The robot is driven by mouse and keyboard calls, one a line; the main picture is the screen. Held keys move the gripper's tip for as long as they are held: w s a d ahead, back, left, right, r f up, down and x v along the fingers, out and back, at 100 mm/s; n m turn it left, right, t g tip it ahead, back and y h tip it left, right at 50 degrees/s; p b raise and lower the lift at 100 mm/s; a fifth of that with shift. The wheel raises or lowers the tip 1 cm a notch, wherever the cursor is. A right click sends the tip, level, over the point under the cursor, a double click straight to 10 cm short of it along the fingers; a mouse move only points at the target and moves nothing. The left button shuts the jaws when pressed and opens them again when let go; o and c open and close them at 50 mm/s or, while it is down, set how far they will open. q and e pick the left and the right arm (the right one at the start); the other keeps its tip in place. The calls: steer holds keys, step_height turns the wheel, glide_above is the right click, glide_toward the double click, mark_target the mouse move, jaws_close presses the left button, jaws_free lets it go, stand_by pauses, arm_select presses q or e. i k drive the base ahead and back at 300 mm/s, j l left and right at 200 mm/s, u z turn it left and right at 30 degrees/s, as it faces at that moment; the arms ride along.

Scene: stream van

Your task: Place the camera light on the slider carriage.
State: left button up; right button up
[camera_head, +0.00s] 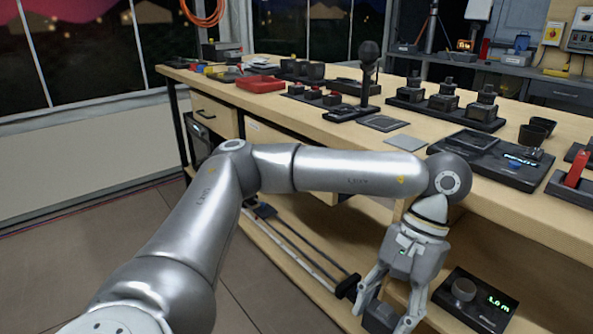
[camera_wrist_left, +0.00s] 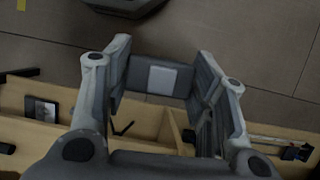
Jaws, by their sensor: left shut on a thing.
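My left gripper (camera_head: 382,314) is shut on a dark boxy thing, apparently the camera light (camera_head: 380,320), low in front of the workbench. In the left wrist view the light (camera_wrist_left: 165,79) sits between the two fingers, a dark block with a pale square panel facing the camera. The slider (camera_head: 300,252) lies on the bench's low shelf, left of the gripper, with long parallel rails and a dark block at each end. Which dark block is the carriage, I cannot tell. The light is apart from the slider. My right gripper is out of view.
A dark unit with a knob and green display (camera_head: 478,298) is on the low shelf, right of my gripper. The workbench top (camera_head: 408,128) above holds a red tray (camera_head: 260,84), several dark devices and a microphone-like stand (camera_head: 368,72). Floor left of the bench is open.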

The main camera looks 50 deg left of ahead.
mark_target(268, 212)
steer(key=j, duration=0.6)
steer(key=j+z, duration=0.15)
steer(key=j, duration=1.1)
steer(key=k+j+z, duration=0.15)
steer(key=j, duration=1.1)
steer(key=k+j+z, duration=0.15)
steer(key=j, duration=1.05)
steer(key=k+z, duration=0.05)
